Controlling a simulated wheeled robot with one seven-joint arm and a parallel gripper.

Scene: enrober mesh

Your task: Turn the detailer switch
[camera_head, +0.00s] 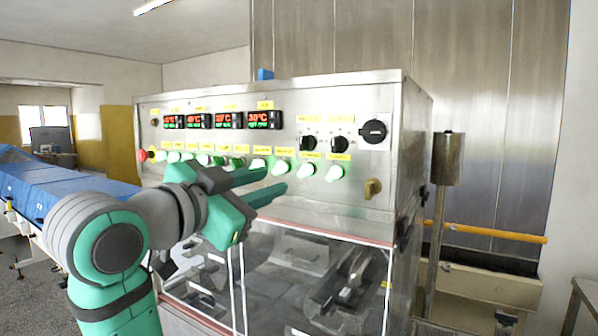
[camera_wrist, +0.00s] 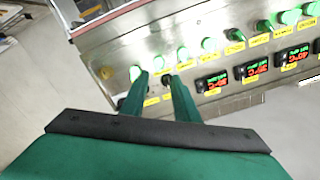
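The control panel (camera_head: 225,120) is the front of a steel machine. A row of lit green switches (camera_head: 258,164) runs along it under yellow labels, and they also show in the wrist view (camera_wrist: 208,44). The label writing is too small to read, so I cannot tell which one is the detailer switch. My gripper (camera_head: 275,180) is in front of the right half of the row, its two green fingers apart with nothing between them. In the wrist view my gripper (camera_wrist: 157,75) points at the panel's end by the black knobs, which the fingers partly hide. I cannot tell whether they touch the panel.
Two black knobs (camera_head: 340,144) and a larger black rotary switch (camera_head: 374,131) are at the panel's right. Red and green displays (camera_head: 228,120) are above the row. A red button (camera_head: 142,156) is at the left end. Clear guards (camera_head: 310,262) are below. A blue-covered conveyor (camera_head: 70,187) extends left.

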